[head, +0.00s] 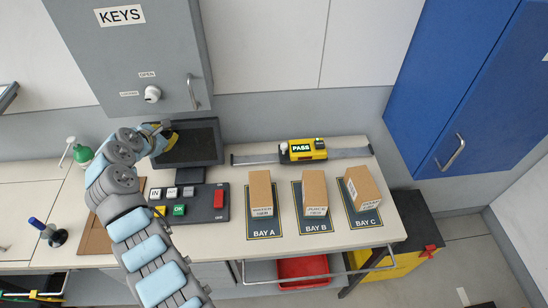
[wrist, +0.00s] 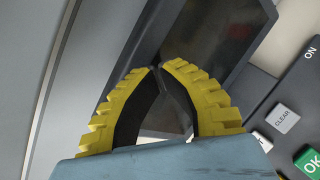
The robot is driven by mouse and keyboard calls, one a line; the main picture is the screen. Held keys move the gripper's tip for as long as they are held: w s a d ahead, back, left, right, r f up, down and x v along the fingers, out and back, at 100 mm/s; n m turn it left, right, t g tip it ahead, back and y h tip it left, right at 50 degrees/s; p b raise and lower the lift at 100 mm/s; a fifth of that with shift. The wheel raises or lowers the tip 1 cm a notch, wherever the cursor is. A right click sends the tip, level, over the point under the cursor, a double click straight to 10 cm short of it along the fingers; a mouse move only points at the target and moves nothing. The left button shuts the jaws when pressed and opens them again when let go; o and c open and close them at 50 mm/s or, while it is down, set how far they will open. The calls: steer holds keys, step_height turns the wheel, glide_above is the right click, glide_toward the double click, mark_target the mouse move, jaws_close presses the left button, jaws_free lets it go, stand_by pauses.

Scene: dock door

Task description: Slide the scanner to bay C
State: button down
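The scanner (head: 303,150) is a yellow and dark unit with a lit green PASS display. It sits on a grey horizontal rail (head: 350,153) at the back of the bench, roughly behind bay B (head: 316,227). Bay C (head: 364,226) is the rightmost mat and bay A (head: 263,229) the leftmost of the three. My gripper (head: 170,134) is left of the scanner, in front of the dark monitor (head: 203,142). In the wrist view its yellow fingers (wrist: 156,68) curve inward with tips together and nothing visible between them. The scanner is not in the wrist view.
Cardboard boxes stand on bay A (head: 261,190), bay B (head: 315,190) and bay C (head: 362,185), in front of the rail. A button panel (head: 200,203) lies below the monitor. The grey KEYS cabinet (head: 130,60) hangs above my gripper; a blue cabinet (head: 460,80) is at right.

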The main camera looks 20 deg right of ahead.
mark_target(279, 154)
steer(key=s+d+f+m+g+h+b, duration=0.1)
steer(key=s+d+f+g, duration=0.15)
steer(key=d, duration=0.45)
steer(key=s+d+f+m+g+h+b, duration=0.1)
steer(key=s+d+f+g, duration=0.1)
steer(key=s+d, duration=0.35)
steer(key=s+d+f+m+g+h+b, duration=0.1)
steer(key=s+d+f+g, duration=0.15)
steer(key=d, duration=0.55)
steer(key=b+x, duration=0.1)
steer(key=x, duration=0.7)
steer(key=shift+w+d, duration=0.15)
steer(key=shift+b+x, duration=0.5)
steer(key=shift+x, duration=0.45)
steer(key=shift+w+d+f, duration=0.1)
steer(key=shift+d+f, duration=0.05)
steer(key=shift+d, duration=0.2)
steer(key=shift+w+d+f+b, duration=0.1)
steer(key=shift+w+d+b, duration=0.05)
steer(key=shift+d+b, duration=0.6)
steer(key=shift+w+d+b, duration=0.1)
steer(key=shift+d+b, duration=0.55)
steer(key=shift+b, duration=0.05)
steer(key=shift+d, duration=0.2)
steer(key=shift+d, duration=0.15)
